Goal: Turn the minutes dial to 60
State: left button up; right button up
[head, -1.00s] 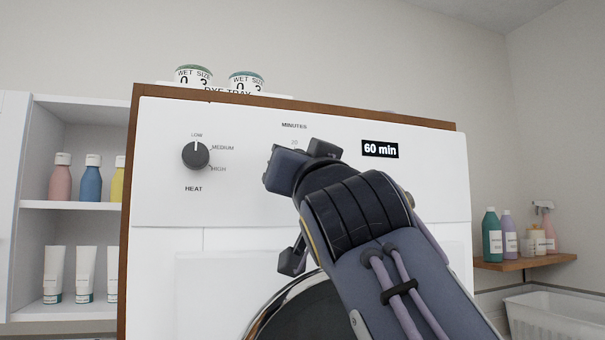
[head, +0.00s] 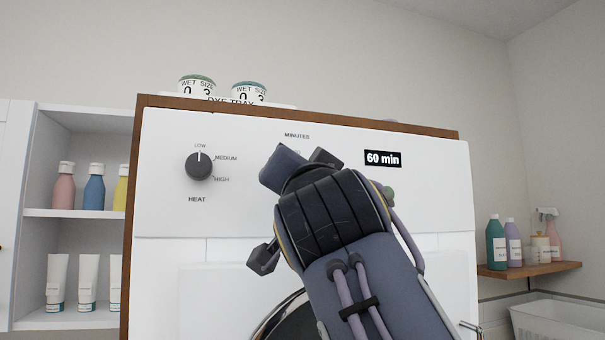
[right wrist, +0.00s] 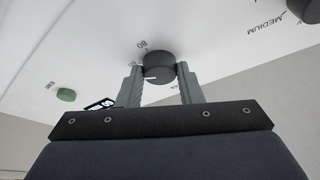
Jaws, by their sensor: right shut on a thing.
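The minutes dial (right wrist: 159,64) is a dark round knob on the white front panel (head: 250,215). In the right wrist view it sits between the two fingers of my right gripper (right wrist: 159,72), which is shut on it. In the head view my right gripper and wrist hide the dial below the word MINUTES. The display (head: 382,158) to its right reads "60 min"; it is partly covered by a finger in the right wrist view. My left gripper is not in view.
The heat dial (head: 199,166) points to LOW, left of my gripper. A green button (right wrist: 66,95) is on the panel's other side. Two jars (head: 249,93) stand on top of the machine. Shelves with bottles (head: 94,187) are at left; a wooden shelf (head: 530,270) is at right.

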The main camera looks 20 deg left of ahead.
jog(key=o, duration=1)
jog(key=shift+a, duration=0.1)
jog(key=b+v, duration=0.5)
jog(key=v, duration=0.3)
jog(key=shift+w+b, duration=0.1)
jog(key=shift+b, duration=0.2)
